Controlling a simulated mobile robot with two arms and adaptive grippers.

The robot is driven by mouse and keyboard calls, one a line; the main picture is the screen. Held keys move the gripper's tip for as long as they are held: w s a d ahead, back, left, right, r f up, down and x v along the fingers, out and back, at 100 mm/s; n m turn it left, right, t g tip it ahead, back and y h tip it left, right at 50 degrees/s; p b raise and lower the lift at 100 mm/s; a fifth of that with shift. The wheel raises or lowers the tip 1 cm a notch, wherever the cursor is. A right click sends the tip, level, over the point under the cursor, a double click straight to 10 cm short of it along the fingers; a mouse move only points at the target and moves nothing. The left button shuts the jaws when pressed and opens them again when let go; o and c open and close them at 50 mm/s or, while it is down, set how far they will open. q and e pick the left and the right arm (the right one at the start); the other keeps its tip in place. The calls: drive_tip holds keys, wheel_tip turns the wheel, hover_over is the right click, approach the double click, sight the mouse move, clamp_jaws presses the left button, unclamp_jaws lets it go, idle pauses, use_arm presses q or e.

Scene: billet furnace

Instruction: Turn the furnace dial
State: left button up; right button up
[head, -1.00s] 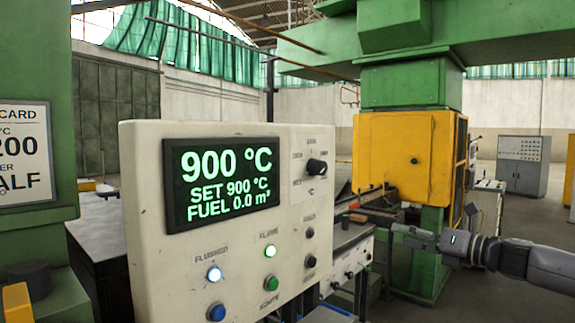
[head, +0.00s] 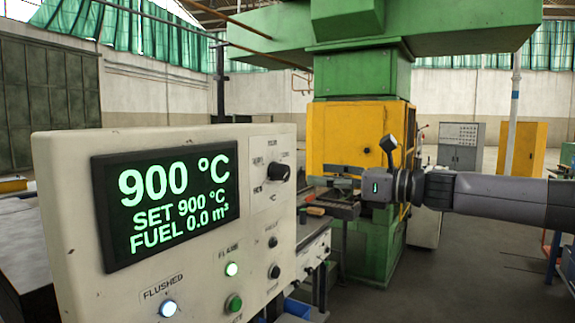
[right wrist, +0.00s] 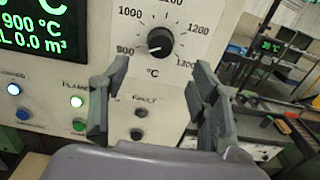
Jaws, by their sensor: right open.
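The furnace dial is a black round knob on the cream control panel (head: 65,235), at the panel's upper right in the head view (head: 279,172). In the right wrist view the dial (right wrist: 160,42) has a scale from 900 to 1300 °C, and its pointer is turned toward 900. The panel's display (head: 165,200) reads 900 °C, SET 900 °C, FUEL 0.0 m³. My right gripper (head: 352,170) is open and empty, to the right of the dial and apart from it. In the right wrist view its two fingers lie to either side below the dial. My left gripper is out of view.
Below the dial are small black knobs (head: 273,271), a lit flame lamp (head: 231,269), a green button (head: 233,304) and a lit flushed lamp (head: 168,308). A green and yellow machine (head: 345,135) stands behind my right arm. Open floor lies at the right.

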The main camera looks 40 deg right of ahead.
sight(287, 173)
drive_tip(key=p+x, duration=0.3)
drive_tip(key=x, duration=0.6)
drive_tip(key=shift+w, duration=0.3)
drive_tip(key=shift+c, duration=0.3)
drive_tip(key=c, duration=1.1)
